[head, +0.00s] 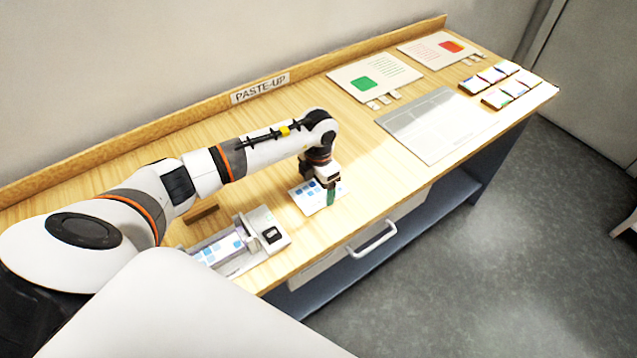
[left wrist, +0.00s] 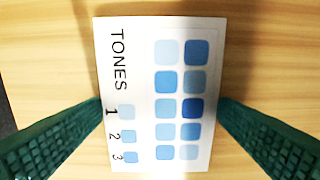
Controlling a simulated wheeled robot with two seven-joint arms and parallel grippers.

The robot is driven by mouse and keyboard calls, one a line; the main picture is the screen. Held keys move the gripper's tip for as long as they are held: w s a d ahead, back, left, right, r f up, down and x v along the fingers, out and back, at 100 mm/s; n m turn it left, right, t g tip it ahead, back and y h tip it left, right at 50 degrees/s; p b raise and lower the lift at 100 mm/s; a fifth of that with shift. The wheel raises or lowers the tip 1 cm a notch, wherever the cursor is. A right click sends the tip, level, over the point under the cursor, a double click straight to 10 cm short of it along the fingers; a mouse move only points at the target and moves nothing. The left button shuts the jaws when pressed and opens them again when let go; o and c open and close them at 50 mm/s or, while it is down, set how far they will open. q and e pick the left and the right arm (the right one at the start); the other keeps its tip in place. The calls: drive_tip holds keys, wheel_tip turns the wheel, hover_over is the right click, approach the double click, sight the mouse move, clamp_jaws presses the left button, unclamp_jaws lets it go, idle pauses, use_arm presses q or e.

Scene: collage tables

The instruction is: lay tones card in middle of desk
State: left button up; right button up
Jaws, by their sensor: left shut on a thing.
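The tones card (head: 307,196) is white with blue squares. In the left wrist view the tones card (left wrist: 135,60) shows the word TONES, two columns of blue squares and the numbers 1, 2 and 3. My left gripper (head: 331,196) points down at the card, over the desk (head: 365,215). In the left wrist view its green fingers (left wrist: 160,105) are shut on the card's two long edges. The card is flat at or very near the desk top; I cannot tell whether it touches. My right gripper is out of view.
A grey and white device (head: 268,232) with another blue-squared sheet (head: 222,248) stands to the left. A grey board (head: 435,122), sheets with green (head: 364,84) and red (head: 451,46) patches, and small trays (head: 510,92) lie to the right. Bare wood separates card and board.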

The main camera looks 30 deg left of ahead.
sight(318, 191)
use_arm(q)
drive_tip(key=o, duration=0.9)
drive_tip(key=shift+f, duration=0.15)
drive_tip(key=shift+c, duration=0.2)
drive_tip(key=shift+r, duration=0.3)
wheel_tip(318, 191, up, 12)
drive_tip(key=b, duration=0.2)
drive_tip(key=shift+f, duration=0.1)
